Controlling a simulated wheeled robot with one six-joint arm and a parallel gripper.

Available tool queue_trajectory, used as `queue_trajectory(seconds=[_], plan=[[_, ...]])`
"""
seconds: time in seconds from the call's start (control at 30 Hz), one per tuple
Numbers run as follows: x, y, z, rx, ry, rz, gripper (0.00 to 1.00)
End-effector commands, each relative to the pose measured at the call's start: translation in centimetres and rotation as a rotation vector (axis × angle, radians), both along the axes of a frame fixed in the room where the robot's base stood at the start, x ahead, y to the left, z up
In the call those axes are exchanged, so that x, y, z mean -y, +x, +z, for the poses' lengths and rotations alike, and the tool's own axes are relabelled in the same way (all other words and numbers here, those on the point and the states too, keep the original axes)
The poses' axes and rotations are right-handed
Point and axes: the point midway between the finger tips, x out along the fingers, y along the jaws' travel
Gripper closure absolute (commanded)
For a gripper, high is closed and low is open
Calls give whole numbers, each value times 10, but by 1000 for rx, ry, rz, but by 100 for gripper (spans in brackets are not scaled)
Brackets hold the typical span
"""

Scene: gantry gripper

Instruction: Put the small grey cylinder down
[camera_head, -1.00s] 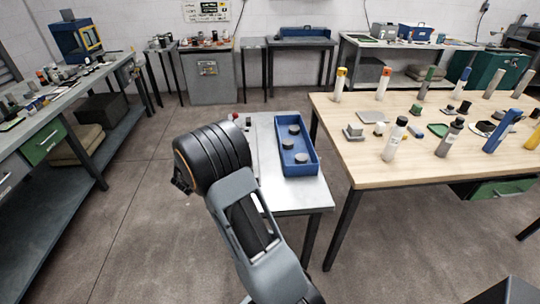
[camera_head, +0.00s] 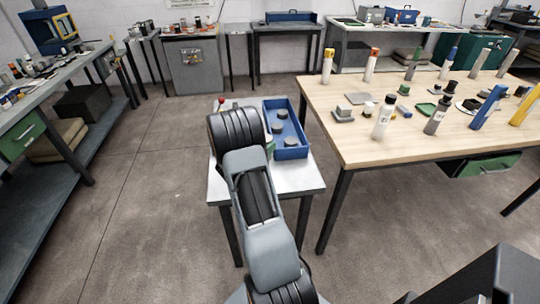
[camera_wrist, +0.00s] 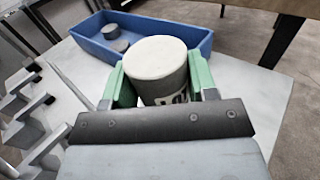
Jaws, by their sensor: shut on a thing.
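In the wrist view, the small grey cylinder (camera_wrist: 157,62) stands upright between the green-padded fingers of my gripper (camera_wrist: 156,85). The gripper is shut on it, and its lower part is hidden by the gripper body. Beyond it lies a blue tray (camera_wrist: 203,39) with grey cylinders in it. In the head view, the blue tray (camera_head: 299,136) sits on a small metal table (camera_head: 300,176), with several grey cylinders (camera_head: 281,113) inside. My arm covers the table's left part there and hides the held cylinder.
A wooden table (camera_head: 400,148) with bottles and small parts stands to the right, across a narrow gap. In the wrist view, bare metal tabletop (camera_wrist: 240,84) shows right of the gripper. Light metal brackets (camera_wrist: 38,110) show at the left.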

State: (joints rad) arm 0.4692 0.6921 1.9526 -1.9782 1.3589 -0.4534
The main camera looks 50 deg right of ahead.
Motion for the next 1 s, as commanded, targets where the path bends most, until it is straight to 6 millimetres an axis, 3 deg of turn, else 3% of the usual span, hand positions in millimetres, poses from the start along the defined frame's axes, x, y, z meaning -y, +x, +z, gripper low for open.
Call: queue_trajectory(seconds=[0.27, 0.6, 1.0], plan=[[7, -9, -13, 0, -2, 0, 92], [12, -15, -49, 1, -2, 0, 92], [12, -15, -53, 2, -2, 0, 92]])
